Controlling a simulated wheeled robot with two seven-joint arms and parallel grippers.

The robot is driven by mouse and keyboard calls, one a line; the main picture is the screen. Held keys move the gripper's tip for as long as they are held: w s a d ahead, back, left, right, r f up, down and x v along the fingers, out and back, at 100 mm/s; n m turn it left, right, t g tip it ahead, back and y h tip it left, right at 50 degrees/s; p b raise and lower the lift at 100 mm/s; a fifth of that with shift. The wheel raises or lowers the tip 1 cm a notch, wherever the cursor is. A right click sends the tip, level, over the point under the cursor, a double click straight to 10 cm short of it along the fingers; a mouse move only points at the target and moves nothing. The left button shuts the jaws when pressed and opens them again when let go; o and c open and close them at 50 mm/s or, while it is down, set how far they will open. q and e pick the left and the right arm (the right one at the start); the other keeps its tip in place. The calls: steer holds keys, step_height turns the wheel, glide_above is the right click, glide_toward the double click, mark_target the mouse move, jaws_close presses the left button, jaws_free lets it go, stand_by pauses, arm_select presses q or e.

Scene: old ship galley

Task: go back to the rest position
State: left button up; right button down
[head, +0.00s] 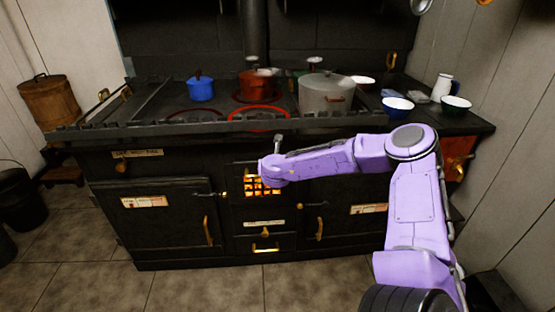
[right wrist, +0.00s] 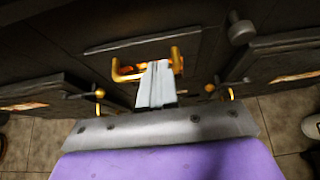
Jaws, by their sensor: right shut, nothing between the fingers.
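My right arm (head: 415,195) is purple and reaches across the front of a black stove, its wrist end (head: 272,172) in front of the glowing fire grate (head: 262,188). The wrist hides the fingers in the head view. In the right wrist view my right gripper (right wrist: 158,84) is shut with nothing between its pale fingers. The fingertips overlap a brass handle (right wrist: 128,75) on the dark stove front; I cannot tell whether they touch it. My left gripper is in neither view.
On the stove (head: 160,186) stand a blue pot (head: 201,88), a red pot (head: 258,84) and a large grey pot (head: 326,93). Bowls (head: 397,106) and a white jug (head: 441,87) stand at its right. Tiled floor (head: 195,290) lies clear in front.

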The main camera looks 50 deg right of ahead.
steer(key=v, duration=0.4)
steer(key=shift+w+a+r, duration=0.2)
steer(key=shift+w+r, duration=0.1)
steer(key=shift+r, duration=0.15)
